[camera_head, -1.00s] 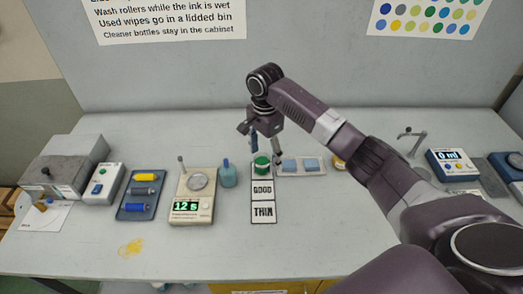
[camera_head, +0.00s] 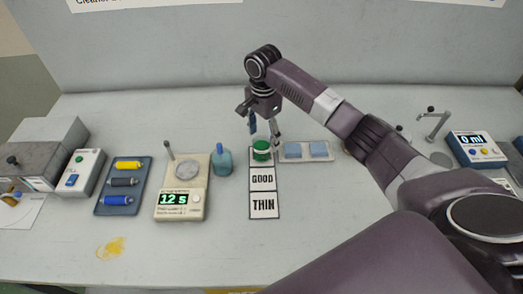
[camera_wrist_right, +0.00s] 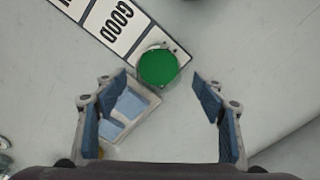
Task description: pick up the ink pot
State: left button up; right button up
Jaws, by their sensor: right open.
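In the right wrist view the ink pot (camera_wrist_right: 158,67) shows as a green disc from above, between and just beyond the fingertips. My right gripper (camera_head: 264,135) is open and empty, pointing down over the pot's far side. In the wrist view its blue-padded fingers (camera_wrist_right: 162,96) stand wide apart, not touching the pot. My left gripper is in neither view.
A tray with two blue pads (camera_head: 305,160) sits just right of the pot. A roller tray (camera_head: 118,201) lies farther left.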

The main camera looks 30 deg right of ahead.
jog(key=shift+s+a+f+p, duration=0.1)
jog(key=shift+s+f+p, duration=0.05)
jog(key=shift+f, duration=0.3)
jog(key=shift+s+f+p, duration=0.1)
jog(key=shift+f+p, duration=0.05)
jog(key=shift+f, duration=0.25)
notch_tip(320, 180, down, 4)
jog(key=shift+w+f+p, duration=0.1)
jog(key=shift+f+p, duration=0.05)
jog(key=shift+p, duration=0.15)
jog(key=shift+a, duration=0.1)
jog(key=shift+c, duration=0.5)
jog(key=c, duration=1.3)
